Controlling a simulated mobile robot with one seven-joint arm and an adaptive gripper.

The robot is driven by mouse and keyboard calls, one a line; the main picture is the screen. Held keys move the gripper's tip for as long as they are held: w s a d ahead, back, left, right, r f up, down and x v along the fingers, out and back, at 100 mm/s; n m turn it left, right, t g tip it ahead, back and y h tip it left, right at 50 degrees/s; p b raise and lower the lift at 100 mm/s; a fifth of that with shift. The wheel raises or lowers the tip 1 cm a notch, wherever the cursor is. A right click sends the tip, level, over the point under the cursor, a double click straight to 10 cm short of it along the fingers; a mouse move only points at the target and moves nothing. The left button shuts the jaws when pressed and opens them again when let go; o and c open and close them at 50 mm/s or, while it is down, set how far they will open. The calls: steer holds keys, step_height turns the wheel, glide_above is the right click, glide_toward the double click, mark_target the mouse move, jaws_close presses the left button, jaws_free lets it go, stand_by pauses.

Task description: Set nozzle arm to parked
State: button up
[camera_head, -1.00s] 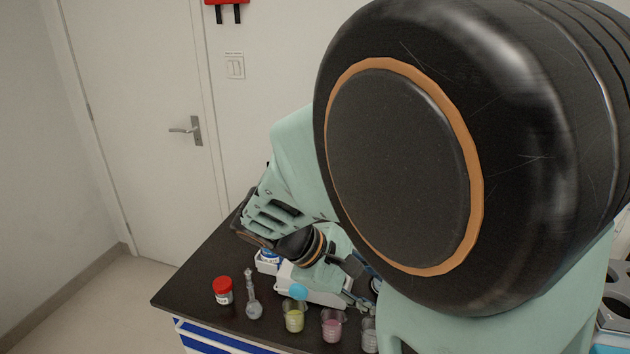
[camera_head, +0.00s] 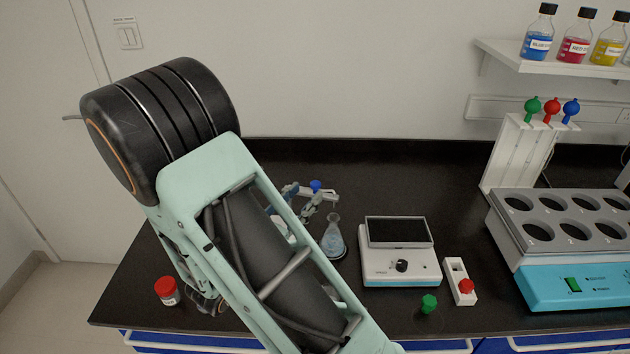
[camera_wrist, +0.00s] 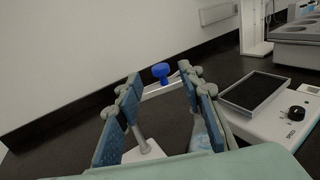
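The nozzle arm is a pale bar with a blue knob on top; the knob shows in the wrist view (camera_wrist: 161,72) and in the head view (camera_head: 315,186). In the wrist view a grey post (camera_wrist: 143,143) rises from a white base between my fingers. My gripper (camera_wrist: 159,92) is open, its two blue-padded fingers on either side of the post, with the blue knob appearing between and beyond the fingertips. In the head view my gripper (camera_head: 302,199) is partly hidden by my arm. I cannot tell whether a finger touches the bar.
A glass flask (camera_head: 333,238) stands close to the right of my gripper. A white stirrer with a knob (camera_head: 400,267), a red-button box (camera_head: 461,282) and a heating block (camera_head: 560,245) stand further right. A red-capped jar (camera_head: 167,291) is at left. The wall is behind.

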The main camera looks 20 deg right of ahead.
mark_target(313, 187)
steer(key=x, duration=0.5)
steer(key=shift+w+d+p, duration=0.3)
steer(key=shift+p, duration=0.05)
steer(key=shift+c, duration=0.7)
jaws_close()
